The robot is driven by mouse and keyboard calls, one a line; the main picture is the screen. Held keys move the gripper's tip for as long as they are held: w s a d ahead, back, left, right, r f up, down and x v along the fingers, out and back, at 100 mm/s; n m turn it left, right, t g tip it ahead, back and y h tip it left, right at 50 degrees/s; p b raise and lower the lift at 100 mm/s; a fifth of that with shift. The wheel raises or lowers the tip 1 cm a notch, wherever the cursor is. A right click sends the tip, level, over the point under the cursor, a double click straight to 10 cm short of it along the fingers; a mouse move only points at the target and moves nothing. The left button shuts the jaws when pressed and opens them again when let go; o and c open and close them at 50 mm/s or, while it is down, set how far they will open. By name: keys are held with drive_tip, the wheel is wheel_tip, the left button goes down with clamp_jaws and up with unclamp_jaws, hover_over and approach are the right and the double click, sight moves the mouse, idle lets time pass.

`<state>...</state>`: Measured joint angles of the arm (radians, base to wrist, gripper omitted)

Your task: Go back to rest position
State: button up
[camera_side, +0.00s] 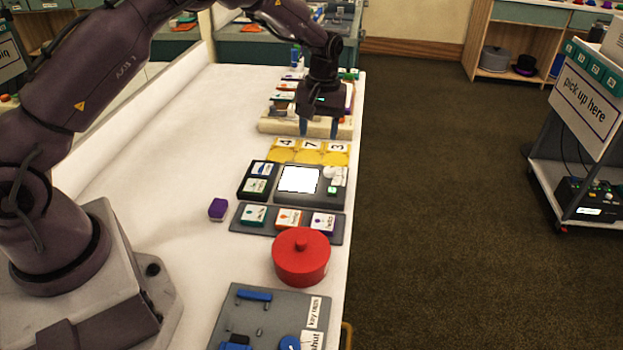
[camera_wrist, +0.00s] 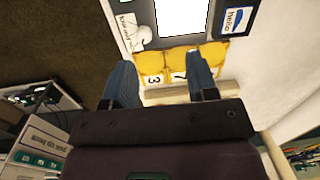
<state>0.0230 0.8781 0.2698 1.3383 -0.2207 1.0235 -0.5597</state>
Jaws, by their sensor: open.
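My gripper (camera_side: 318,128) is open and empty, its two blue fingers pointing down above the far part of the white table (camera_side: 170,150). It also shows in the wrist view (camera_wrist: 162,90), with the fingers spread apart. Beyond the fingertips in that view lie yellow number tiles (camera_wrist: 151,66), and the side view shows them as 4, 7 and 3 (camera_side: 308,153). Behind and below the gripper is a cream tray (camera_side: 268,124) holding several labelled blocks, partly hidden by the gripper.
A grey device with a white screen (camera_side: 298,179), a grey strip with labelled blocks (camera_side: 262,229), a purple cube (camera_side: 218,209), a red lidded pot (camera_side: 301,262) and a grey panel (camera_side: 262,318) stand along the table's right side. The table's left middle is clear. A cart (camera_side: 545,180) stands right.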

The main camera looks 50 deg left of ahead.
drive_tip(key=s+d+r+m+t, duration=0.3)
drive_tip(key=s+r, duration=0.7)
drive_tip(key=s, duration=0.4)
drive_tip(key=s+d+r+m+t, duration=0.3)
drive_tip(key=s+r+m, duration=0.3)
drive_tip(key=s+r, duration=0.5)
drive_tip(key=s+d, duration=0.1)
drive_tip(key=s, duration=0.3)
drive_tip(key=shift+d+m, duration=0.15)
drive_tip(key=shift+m, duration=0.15)
